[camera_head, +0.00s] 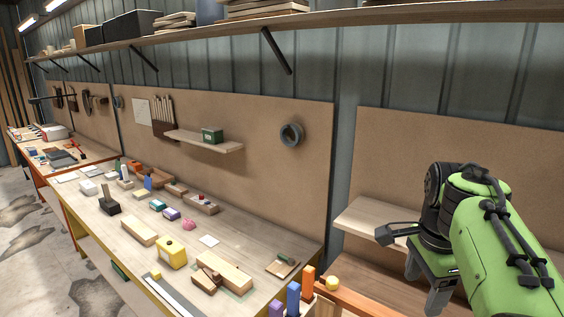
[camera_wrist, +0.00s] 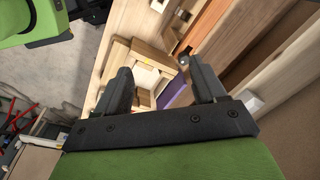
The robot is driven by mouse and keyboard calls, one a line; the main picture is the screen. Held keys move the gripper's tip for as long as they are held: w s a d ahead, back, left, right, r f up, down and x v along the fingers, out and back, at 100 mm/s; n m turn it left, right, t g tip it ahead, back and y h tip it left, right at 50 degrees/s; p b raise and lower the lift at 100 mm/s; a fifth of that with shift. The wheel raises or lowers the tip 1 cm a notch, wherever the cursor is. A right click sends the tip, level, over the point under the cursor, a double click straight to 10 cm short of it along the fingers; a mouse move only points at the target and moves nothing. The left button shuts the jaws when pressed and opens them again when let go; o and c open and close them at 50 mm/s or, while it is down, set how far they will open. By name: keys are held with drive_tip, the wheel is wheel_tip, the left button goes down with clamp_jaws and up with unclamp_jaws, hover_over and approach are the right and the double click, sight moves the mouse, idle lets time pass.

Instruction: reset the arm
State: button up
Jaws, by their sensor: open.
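My green and black arm shows at the right of the head view, folded in front of the pegboard wall. My gripper (camera_wrist: 162,88) shows in the wrist view with its two dark fingers apart and nothing between them. Below and beyond the fingers lie light wooden pieces and a purple strip (camera_wrist: 173,94), with a gap to the fingers that I cannot judge.
A long workbench (camera_head: 232,250) runs along the wall with several blocks, a yellow box (camera_head: 172,253) and wooden pieces. A small wall shelf holds a green box (camera_head: 212,135). A wooden shelf (camera_head: 372,222) is close beside my arm. Open concrete floor (camera_head: 45,270) lies at left.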

drive_tip(key=s+a+f+n+t+b, duration=0.1)
drive_tip(key=s+a+f+n+t, duration=0.1)
drive_tip(key=s+a+f+n, duration=0.3)
drive_tip(key=s+a+f+n+t+b, duration=0.2)
drive_tip(key=s+a+f+n, duration=0.3)
drive_tip(key=s+n, duration=0.7)
drive_tip(key=shift+s+f+t+y, duration=0.3)
drive_tip(key=shift+s+f, duration=0.05)
drive_tip(key=shift+s, duration=0.8)
